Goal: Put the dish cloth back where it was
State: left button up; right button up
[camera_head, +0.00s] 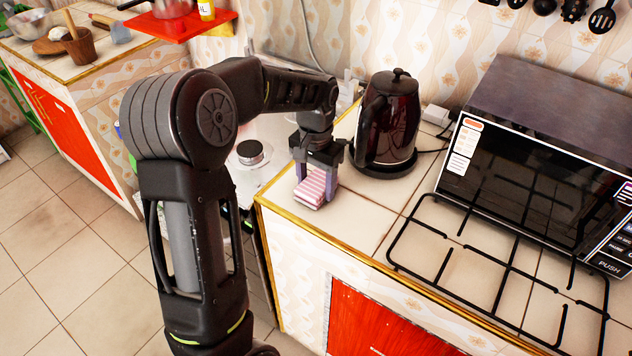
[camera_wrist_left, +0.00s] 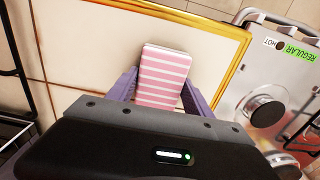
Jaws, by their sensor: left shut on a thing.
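The dish cloth (camera_head: 312,191) is a folded pink and white striped cloth at the left front corner of the tiled counter. My left gripper (camera_head: 317,188) points down over it, with one finger on each side, and is shut on the cloth. The cloth also shows between the purple fingers in the left wrist view (camera_wrist_left: 163,77). It is at or very near the counter top; I cannot tell whether it touches. My right gripper is not in view.
A dark kettle (camera_head: 388,125) stands just right of my left gripper. A black grate (camera_head: 490,262) and a microwave (camera_head: 540,165) are farther right. The counter's gold edge (camera_head: 330,240) is in front. A light appliance with a knob (camera_head: 250,152) is at left.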

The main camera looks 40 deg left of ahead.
aim_at(316, 182)
pick_arm(q)
jog(key=shift+f, duration=0.2)
jog(key=o, duration=1.3)
jog(key=shift+r, duration=0.15)
notch_tip(316, 182, up, 12)
jog(key=shift+r, duration=0.1)
